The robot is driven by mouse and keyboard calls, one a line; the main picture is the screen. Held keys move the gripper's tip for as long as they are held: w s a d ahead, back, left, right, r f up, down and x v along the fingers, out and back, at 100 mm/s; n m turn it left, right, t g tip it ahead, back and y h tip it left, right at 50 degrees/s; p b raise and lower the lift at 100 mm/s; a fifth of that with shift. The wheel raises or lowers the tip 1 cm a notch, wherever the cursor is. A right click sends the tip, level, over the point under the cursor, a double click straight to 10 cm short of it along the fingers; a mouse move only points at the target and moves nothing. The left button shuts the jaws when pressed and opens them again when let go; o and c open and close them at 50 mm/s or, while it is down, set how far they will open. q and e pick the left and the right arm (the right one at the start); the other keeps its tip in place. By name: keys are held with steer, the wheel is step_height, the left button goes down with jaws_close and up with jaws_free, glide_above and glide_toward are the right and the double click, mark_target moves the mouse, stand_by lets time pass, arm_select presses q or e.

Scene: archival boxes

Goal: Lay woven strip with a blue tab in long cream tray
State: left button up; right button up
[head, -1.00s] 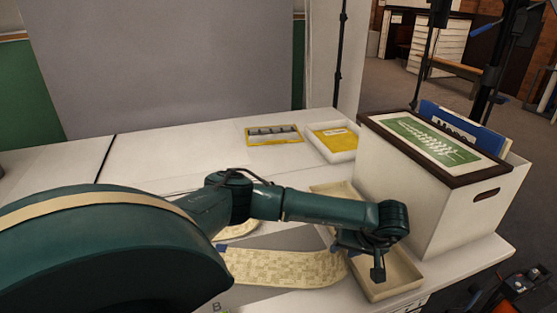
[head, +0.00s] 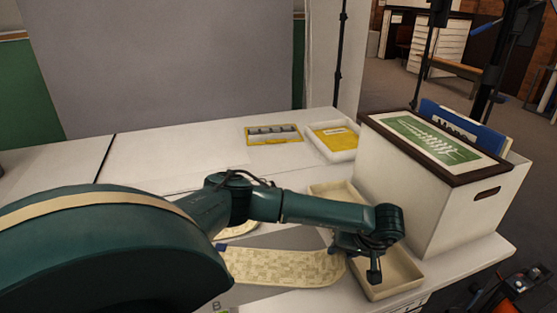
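The woven strip (head: 285,268), cream with a checked pattern, lies curved on the grey surface left of the tray. Its blue tab (head: 220,247) is at its left end, beside my arm. The long cream tray (head: 405,282) is at the table's right front, its bare inside partly hidden by my arm. My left gripper (head: 358,260) points down at the strip's right end, over the tray's left side. The wrist covers the contact there, so I cannot tell whether its fingers hold the strip. My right gripper is out of view.
A tall white box (head: 440,215) with a dark-rimmed lid stands directly right of the tray. A white tray with yellow contents (head: 335,140) and a yellow-edged case (head: 273,134) lie behind. The white table (head: 175,155) is clear at the back left.

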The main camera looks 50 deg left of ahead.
arm_select(q)
jaws_close()
stand_by(0.6)
